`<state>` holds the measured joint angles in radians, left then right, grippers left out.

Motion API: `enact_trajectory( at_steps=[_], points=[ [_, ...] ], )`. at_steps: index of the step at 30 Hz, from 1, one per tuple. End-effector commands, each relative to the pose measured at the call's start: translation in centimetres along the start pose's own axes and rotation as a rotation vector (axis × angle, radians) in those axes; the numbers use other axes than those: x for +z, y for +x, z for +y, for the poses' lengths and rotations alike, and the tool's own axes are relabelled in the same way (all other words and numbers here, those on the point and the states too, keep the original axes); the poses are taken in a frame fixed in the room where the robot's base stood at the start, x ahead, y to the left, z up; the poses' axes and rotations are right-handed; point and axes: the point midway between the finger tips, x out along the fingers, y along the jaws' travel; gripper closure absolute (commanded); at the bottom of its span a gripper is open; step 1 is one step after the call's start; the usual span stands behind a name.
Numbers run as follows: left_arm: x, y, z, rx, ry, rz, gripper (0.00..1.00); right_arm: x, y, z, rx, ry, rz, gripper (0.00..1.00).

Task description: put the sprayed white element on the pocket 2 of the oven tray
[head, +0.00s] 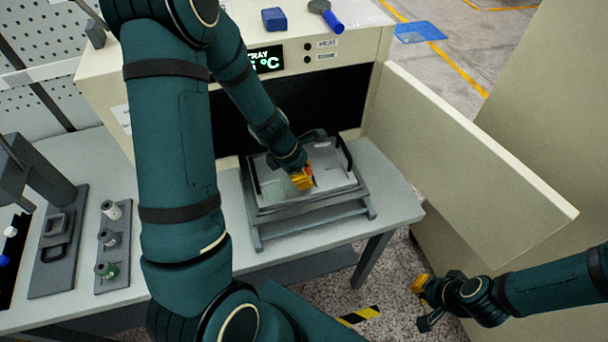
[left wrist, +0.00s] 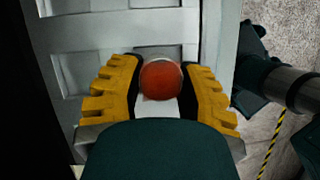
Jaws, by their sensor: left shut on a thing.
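My left gripper (head: 303,180) reaches down over the grey oven tray (head: 335,205), which sits on a rack in front of the open oven. In the left wrist view, its yellow fingers (left wrist: 160,90) are shut on an element with a round orange-red top (left wrist: 160,80) and a white rim. A white patch shows below it between the fingers. The fingers hide the element's lower part, so I cannot tell whether it touches the tray. The tray's ribs and recesses show in the left wrist view (left wrist: 125,30); pocket numbers are not readable. My right gripper (head: 420,287) is low at the right, away from the tray.
The cream oven (head: 330,75) stands behind the tray, its open door (head: 460,150) at the right. A holder (head: 123,255) with several spools and a grey fixture (head: 58,240) stand on the table's left. A blue block (head: 274,19) lies on the oven.

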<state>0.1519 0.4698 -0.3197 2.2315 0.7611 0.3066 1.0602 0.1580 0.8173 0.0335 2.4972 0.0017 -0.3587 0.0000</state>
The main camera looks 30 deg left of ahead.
Motion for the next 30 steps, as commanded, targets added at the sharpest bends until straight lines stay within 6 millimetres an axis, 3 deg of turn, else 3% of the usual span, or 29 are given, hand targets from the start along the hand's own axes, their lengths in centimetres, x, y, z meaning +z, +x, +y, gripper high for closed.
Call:
enact_trajectory(
  at_steps=[11, 12, 14, 25, 30],
  points=[
    [-0.1, 0.3, 0.0, 0.001, 0.0, -0.001, 1.0, 0.0, 0.3, 0.1, 0.0, 0.0, 0.001, 1.0],
    [-0.1, 0.3, 0.0, 0.001, -0.001, -0.001, 0.51, 0.0, 0.2, 0.1, 0.0, 0.0, 0.0, 1.0],
    [-0.1, 0.2, 0.0, 0.001, -0.001, -0.001, 0.35, 0.0, 0.2, 0.1, 0.0, 0.0, 0.001, 1.0],
    [0.1, -0.1, 0.0, 0.001, 0.0, -0.001, 0.35, 0.0, -0.1, 0.0, 0.0, 0.0, 0.001, 1.0],
    [0.2, -2.4, 0.1, 0.004, 0.0, -0.002, 0.35, -0.2, -1.0, -0.4, -0.001, -0.001, 0.0, 1.0]
  ],
)
